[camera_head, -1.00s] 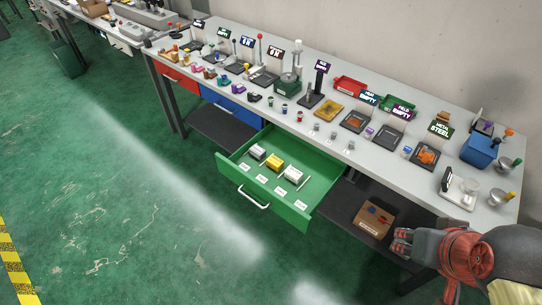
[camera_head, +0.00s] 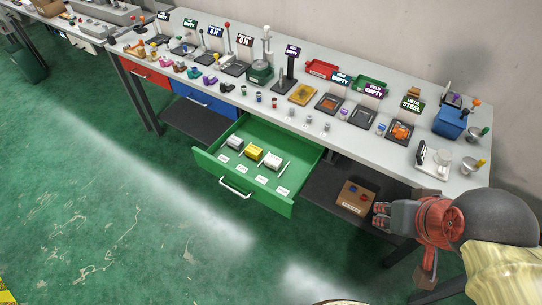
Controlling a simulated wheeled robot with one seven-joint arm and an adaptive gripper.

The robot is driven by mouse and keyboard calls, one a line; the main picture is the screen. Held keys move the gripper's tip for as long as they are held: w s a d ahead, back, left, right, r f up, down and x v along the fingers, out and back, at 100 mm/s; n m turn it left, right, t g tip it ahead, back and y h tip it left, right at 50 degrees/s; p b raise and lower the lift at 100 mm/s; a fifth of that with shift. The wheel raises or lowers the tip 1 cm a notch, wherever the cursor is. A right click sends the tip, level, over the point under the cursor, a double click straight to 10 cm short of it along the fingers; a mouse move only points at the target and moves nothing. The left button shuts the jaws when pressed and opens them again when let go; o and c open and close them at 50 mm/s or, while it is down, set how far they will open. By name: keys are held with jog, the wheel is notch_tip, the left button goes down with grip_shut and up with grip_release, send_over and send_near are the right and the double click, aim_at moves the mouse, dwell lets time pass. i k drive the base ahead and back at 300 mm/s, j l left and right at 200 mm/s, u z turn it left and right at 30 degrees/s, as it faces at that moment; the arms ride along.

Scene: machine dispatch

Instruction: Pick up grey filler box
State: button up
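The open green drawer (camera_head: 268,199) holds several small items. A pale grey-white box (camera_head: 235,142) lies at the left, a yellow box (camera_head: 253,152) in the middle, and another pale box (camera_head: 272,160) to its right. At this size I cannot tell which pale box is the grey filler box. A thin white stick lies right of them. My gripper (camera_head: 381,215) is at the lower right, beyond the drawer's right side, beside the lower shelf and well apart from the boxes. Its fingers point left; their gap is too small to judge.
The grey worktop (camera_head: 400,150) above carries trays, signs, a blue bin (camera_head: 450,122) and a scale. Green floor in front is open.

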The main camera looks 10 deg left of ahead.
aim_at(236, 143)
jog(key=i+j, duration=0.15)
jog(key=j, duration=0.25)
jog(key=i+j, duration=0.1)
jog(key=j, duration=0.25)
jog(key=i+j, duration=0.15)
jog(key=j, duration=0.25)
jog(key=i+j+z, duration=0.1)
jog(key=j, duration=0.25)
jog(key=i+j, duration=0.15)
jog(key=j, duration=0.25)
jog(key=i+j, duration=0.1)
jog(key=j, duration=0.3)
jog(key=i+j, duration=0.1)
jog(key=j, duration=0.3)
jog(key=i+l+z, duration=0.05)
